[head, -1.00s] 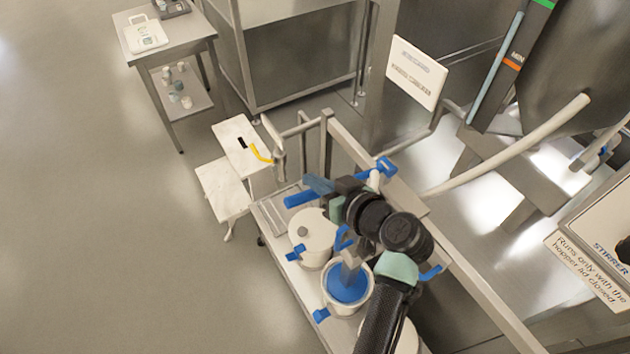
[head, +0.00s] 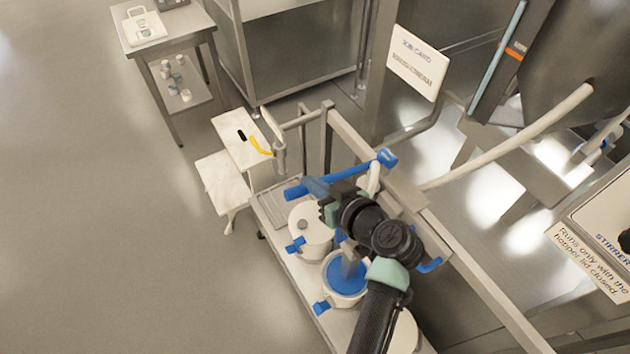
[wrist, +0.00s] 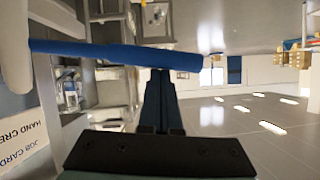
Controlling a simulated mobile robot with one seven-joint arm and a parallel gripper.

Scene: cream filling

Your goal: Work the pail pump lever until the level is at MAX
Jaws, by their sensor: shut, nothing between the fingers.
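The blue pump lever (head: 350,171) runs across above the pails; in the wrist view its blue bar (wrist: 115,52) passes right across the fingertips. My gripper (head: 317,187) is shut and empty, its fingertips at or very near the bar; I cannot tell whether they touch. In the wrist view my gripper (wrist: 162,75) points at the bar's right part. A white pail with a blue top (head: 347,277) stands below my arm. The light-blue level gauge (head: 497,62) is on the hopper at upper right, with an orange mark. Its upper end is cut off, so MAX is not visible.
A white lidded pail (head: 310,232) stands on the cart beside the blue-topped one. The cart's metal rail (head: 470,270) runs along the right. A white job card sign (head: 418,62) stands behind. A pale hose (head: 510,140) crosses to the hopper. Floor at left is clear.

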